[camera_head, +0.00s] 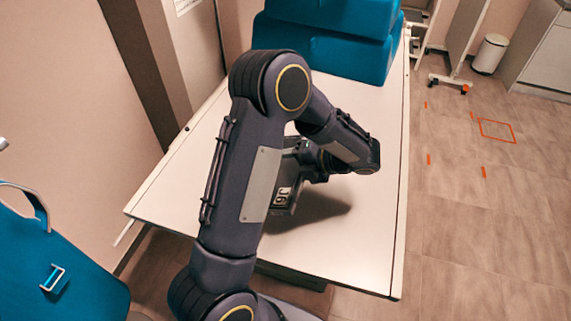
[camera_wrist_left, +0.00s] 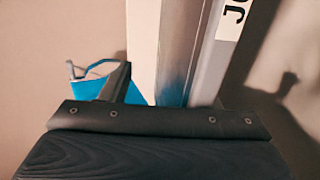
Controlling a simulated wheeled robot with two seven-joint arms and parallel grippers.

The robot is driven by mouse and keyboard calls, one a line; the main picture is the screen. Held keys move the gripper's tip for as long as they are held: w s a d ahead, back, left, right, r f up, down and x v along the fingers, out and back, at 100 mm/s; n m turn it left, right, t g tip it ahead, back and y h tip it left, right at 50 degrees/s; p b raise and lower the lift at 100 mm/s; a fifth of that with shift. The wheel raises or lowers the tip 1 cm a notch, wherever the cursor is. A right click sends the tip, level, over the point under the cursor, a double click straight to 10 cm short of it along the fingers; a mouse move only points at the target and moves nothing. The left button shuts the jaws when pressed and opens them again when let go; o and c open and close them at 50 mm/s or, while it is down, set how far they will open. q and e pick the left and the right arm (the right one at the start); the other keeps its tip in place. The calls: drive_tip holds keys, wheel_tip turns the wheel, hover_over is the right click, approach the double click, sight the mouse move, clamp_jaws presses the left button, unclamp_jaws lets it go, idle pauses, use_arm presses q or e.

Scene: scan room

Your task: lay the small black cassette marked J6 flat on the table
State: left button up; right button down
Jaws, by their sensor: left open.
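The cassette (camera_head: 284,198), a dark slab with a pale label, is at the middle of the white table (camera_head: 350,245). It appears to stand on edge rather than lie flat. My left arm hides part of it. In the left wrist view the cassette (camera_wrist_left: 212,60) rises as a grey slab beyond the gripper; only the start of its label, a J and part of a second character, shows. My left gripper (camera_head: 302,172) is open, right at the cassette. Its fingertips are mostly hidden, and I cannot tell whether they touch it. My right gripper is not in view.
A blue cushioned block (camera_head: 325,55) sits at the table's far end. The table's right and front parts are clear. A white bin (camera_head: 489,54) stands on the floor at the back right.

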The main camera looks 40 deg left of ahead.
use_arm(q)
drive_tip(key=shift+d+r, duration=0.1)
idle(0.6)
drive_tip(key=shift+p+v, duration=1.8)
drive_tip(key=shift+v, duration=0.6)
drive_tip(key=shift+o, duration=0.6)
drive_tip(key=o, duration=0.5)
drive_tip(key=shift+c, duration=0.2)
drive_tip(key=b+v, duration=0.1)
drive_tip(key=v, duration=0.7)
